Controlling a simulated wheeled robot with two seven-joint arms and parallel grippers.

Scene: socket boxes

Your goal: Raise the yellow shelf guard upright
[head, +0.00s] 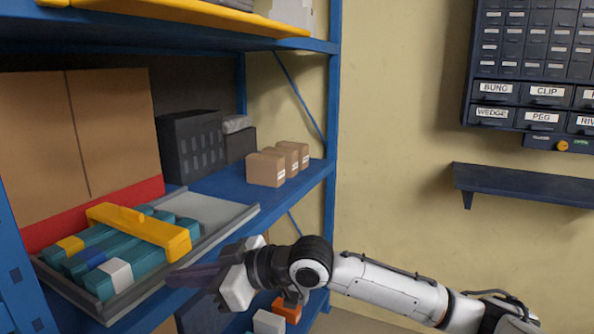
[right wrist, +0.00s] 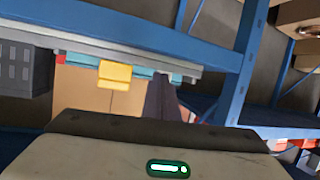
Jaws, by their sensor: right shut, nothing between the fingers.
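The yellow shelf guard (head: 150,232) is a bar with a small raised tab, lying across the tops of several teal boxes (head: 90,262) in a grey tray (head: 232,220). A yellow part, apparently the guard's end (right wrist: 115,74), also shows in the right wrist view, with teal box ends beside it. My right gripper (head: 178,281) is shut and empty. Its dark fingers point left, by the tray's front right edge and below the guard's right end in the head view. The fingers (right wrist: 160,92) show partly in the right wrist view. I cannot tell whether they touch the tray.
The tray sits on a blue shelf (head: 283,192) with a blue post (head: 333,130) at its right. A large cardboard box (head: 110,130), black bins (head: 190,145) and small cartons (head: 266,170) stand behind. An orange bin (head: 287,306) is below. A yellow-edged shelf is above.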

